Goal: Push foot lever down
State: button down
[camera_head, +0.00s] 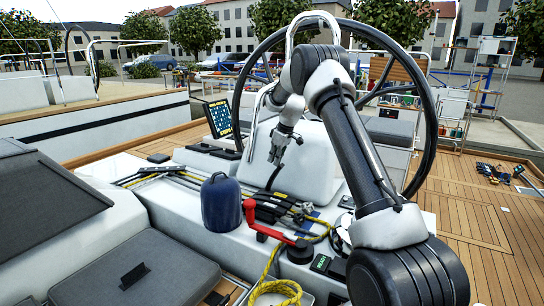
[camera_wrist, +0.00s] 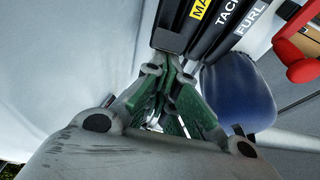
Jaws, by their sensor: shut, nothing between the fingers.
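A bank of black clutch levers (camera_head: 272,208) sits on the white cockpit moulding below my gripper (camera_head: 277,152). In the wrist view, the levers (camera_wrist: 205,30) carry labels: a yellow one starting "MA", then "TACK" and "FURL". I can read no "FOOT" label, so I cannot tell which lever is the foot lever. A thin dark curved part (camera_head: 274,177) rises from the bank towards my gripper; I cannot tell whether it is a raised lever. My gripper, also in the wrist view (camera_wrist: 170,72), is shut and empty. Its fingertips overlap the lever ends there; contact is unclear.
A blue bag-like object (camera_head: 221,202) stands left of the levers. A red winch handle (camera_head: 270,228) lies in front of them, with yellow rope (camera_head: 275,288) below. The large steering wheel (camera_head: 424,130) and a tablet-like display (camera_head: 219,118) stand behind.

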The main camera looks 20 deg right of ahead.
jog(key=shift+s+d+f, duration=0.1)
jog(key=shift+s+d, duration=0.25)
dwell(0.8)
jog(key=shift+s+d+f+t+y, duration=0.25)
jog(key=shift+s+d+t+y, duration=0.15)
jog(key=shift+s+d+t, duration=0.15)
jog(key=s+d+t+y, duration=0.1)
jog(key=s, duration=0.1)
send_over(304, 207)
jog(key=w, duration=0.3)
jog(key=shift+a+f, duration=0.2)
jog(key=shift+f, duration=5)
